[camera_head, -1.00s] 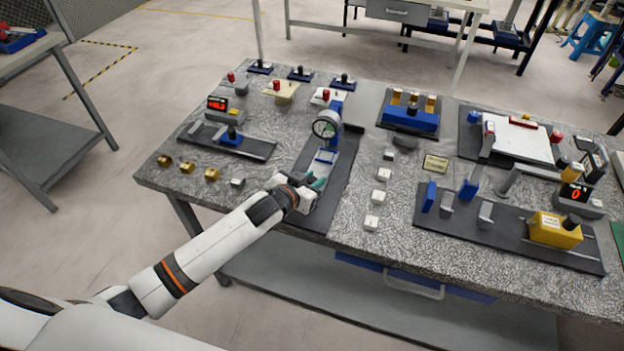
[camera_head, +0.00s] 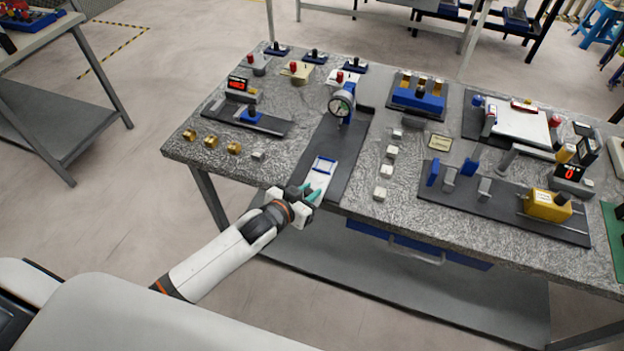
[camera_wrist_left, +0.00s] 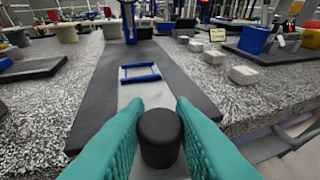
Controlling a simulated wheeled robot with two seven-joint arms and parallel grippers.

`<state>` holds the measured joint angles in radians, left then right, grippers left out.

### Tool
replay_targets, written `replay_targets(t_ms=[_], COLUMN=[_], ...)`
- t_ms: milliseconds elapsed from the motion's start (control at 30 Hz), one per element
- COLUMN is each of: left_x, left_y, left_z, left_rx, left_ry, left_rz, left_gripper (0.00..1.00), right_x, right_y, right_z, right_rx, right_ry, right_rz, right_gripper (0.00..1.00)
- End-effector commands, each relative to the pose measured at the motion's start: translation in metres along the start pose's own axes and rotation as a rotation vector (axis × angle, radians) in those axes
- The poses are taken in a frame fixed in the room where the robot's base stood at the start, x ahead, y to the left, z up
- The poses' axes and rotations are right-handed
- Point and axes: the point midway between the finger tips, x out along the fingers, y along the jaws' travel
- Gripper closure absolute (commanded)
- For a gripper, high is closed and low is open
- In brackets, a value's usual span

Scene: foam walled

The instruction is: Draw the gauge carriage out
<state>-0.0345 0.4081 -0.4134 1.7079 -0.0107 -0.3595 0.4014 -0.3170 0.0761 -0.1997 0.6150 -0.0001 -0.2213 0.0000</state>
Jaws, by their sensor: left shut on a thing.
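The gauge carriage (camera_head: 319,178), a pale plate with a blue frame on top, lies on a dark base strip (camera_head: 340,142) near the table's front edge. It also shows in the left wrist view (camera_wrist_left: 132,92). The round dial gauge (camera_head: 340,104) on its blue stand is behind it, with bare strip between them. My left gripper (camera_head: 309,192) is at the carriage's front end, at the table edge. In the left wrist view its teal fingers are shut on a black round knob (camera_wrist_left: 160,138) at that end. My right gripper is out of view.
Several brass pieces (camera_head: 211,142) and a small grey block (camera_head: 258,155) lie left of the strip. Several pale blocks (camera_head: 386,171) stand in a row to its right. A yellow block (camera_head: 547,204) sits on a dark plate farther right. Open floor lies before the table.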

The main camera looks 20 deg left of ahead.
Motion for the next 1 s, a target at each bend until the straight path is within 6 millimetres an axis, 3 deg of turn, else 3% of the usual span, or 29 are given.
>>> replay_targets(t_ms=[300,333,433,767,1000], left_x=[-0.001,0.000,0.000,-0.002,-0.033], left_y=[0.000,0.000,0.000,0.000,0.000], left_z=[0.002,0.002,0.002,0.002,0.000], left_rx=[0.001,0.001,0.001,0.001,0.002], left_ry=[-0.006,-0.006,-0.006,-0.005,-0.004], left_rz=[0.000,0.000,0.000,0.000,-0.001], left_gripper=[1.00,0.72,0.56,0.56,0.56], right_x=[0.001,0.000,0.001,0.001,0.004], right_y=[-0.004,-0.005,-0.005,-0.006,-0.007], right_z=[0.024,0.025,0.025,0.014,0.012], right_rx=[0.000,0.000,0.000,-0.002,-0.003], right_ry=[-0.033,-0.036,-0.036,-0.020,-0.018], right_rz=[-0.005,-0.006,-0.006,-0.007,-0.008], right_gripper=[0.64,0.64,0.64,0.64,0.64])
